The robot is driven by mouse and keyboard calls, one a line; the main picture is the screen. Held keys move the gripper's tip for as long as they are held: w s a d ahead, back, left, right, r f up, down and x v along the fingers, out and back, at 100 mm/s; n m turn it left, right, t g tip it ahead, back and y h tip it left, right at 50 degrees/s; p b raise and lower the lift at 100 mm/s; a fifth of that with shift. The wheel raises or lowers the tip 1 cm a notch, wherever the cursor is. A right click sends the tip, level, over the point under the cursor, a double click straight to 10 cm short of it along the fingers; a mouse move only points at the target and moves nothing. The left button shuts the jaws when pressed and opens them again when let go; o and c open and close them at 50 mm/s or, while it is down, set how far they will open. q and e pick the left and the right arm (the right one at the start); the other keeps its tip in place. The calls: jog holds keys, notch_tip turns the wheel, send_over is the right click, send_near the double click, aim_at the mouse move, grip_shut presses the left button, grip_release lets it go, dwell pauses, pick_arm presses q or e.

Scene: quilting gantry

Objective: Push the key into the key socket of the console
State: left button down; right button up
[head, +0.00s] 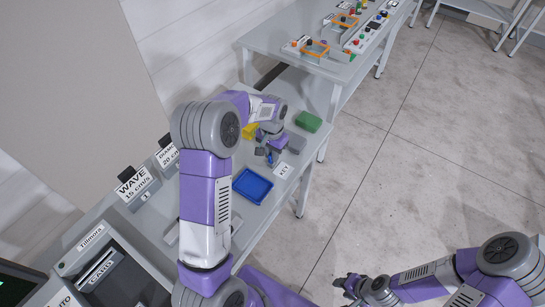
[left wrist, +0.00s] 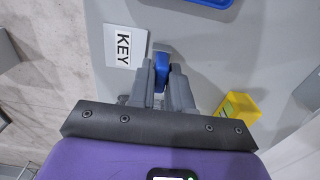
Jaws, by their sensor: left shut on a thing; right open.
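My left gripper (head: 268,150) is shut on the blue key (left wrist: 161,64), over the grey table beside the white KEY card (left wrist: 124,47). The key shows as a small blue patch (head: 269,158) in the head view, and the fingers hide part of it. I cannot tell whether it touches the table. The console (head: 68,270) is at the lower left of the head view, cut by the frame edge; I cannot make out its key socket. My right gripper (head: 347,287) is open and empty, over the floor at the lower right.
A blue tray (head: 253,186) lies on the table between the key and the console. A yellow bin (left wrist: 238,108) and a green block (head: 308,121) are near the left gripper. Signs reading WAVE (head: 134,184) and DIAMOND stand along the wall side. Another table (head: 270,38) stands behind.

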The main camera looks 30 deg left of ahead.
pick_arm(q)
jog(key=shift+r, duration=0.1)
jog(key=shift+r+p, duration=1.4)
jog(key=shift+r, duration=0.35)
